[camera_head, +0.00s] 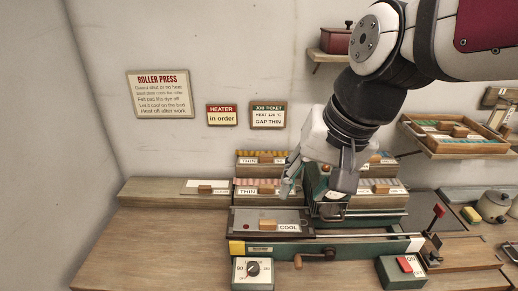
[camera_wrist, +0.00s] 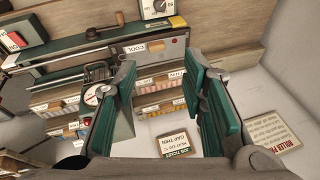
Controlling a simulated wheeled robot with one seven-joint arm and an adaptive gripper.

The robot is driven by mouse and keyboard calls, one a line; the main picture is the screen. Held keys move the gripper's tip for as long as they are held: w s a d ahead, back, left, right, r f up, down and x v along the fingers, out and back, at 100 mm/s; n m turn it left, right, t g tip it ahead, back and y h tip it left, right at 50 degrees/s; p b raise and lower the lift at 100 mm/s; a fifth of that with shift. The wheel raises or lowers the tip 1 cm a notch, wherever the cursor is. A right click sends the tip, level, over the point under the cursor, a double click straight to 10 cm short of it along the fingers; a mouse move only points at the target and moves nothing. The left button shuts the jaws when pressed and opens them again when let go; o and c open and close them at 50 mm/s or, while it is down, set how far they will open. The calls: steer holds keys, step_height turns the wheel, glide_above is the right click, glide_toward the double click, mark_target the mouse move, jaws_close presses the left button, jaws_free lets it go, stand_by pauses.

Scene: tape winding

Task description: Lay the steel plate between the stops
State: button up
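A flat grey plate-like surface with a small wooden block (camera_head: 268,225) on it lies on the bed of the roller press (camera_head: 330,247), beside the COOL label. I cannot tell whether this grey surface is the steel plate or part of the bed. The stops cannot be picked out clearly. My gripper (camera_head: 318,178) is above the press, in front of the colored racks. In the wrist view my gripper (camera_wrist: 160,65) has its green-padded fingers wide apart with nothing between them. My arm and gripper hide part of the press and of the racks.
Racks labelled THIN (camera_head: 247,191) stand behind the press. A pale panel with a wooden block (camera_head: 205,189) lies on the left ledge. A dial box (camera_head: 252,270), crank and red-switch box (camera_head: 403,269) sit in front. The left tabletop is clear.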

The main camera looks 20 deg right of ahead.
steer(key=s+n, duration=0.1)
steer(key=s+r+n+t+h, duration=0.1)
steer(key=s+n, duration=0.3)
steer(key=shift+d+r+t, duration=0.25)
steer(key=shift+r+t, duration=0.05)
steer(key=shift+d, duration=0.1)
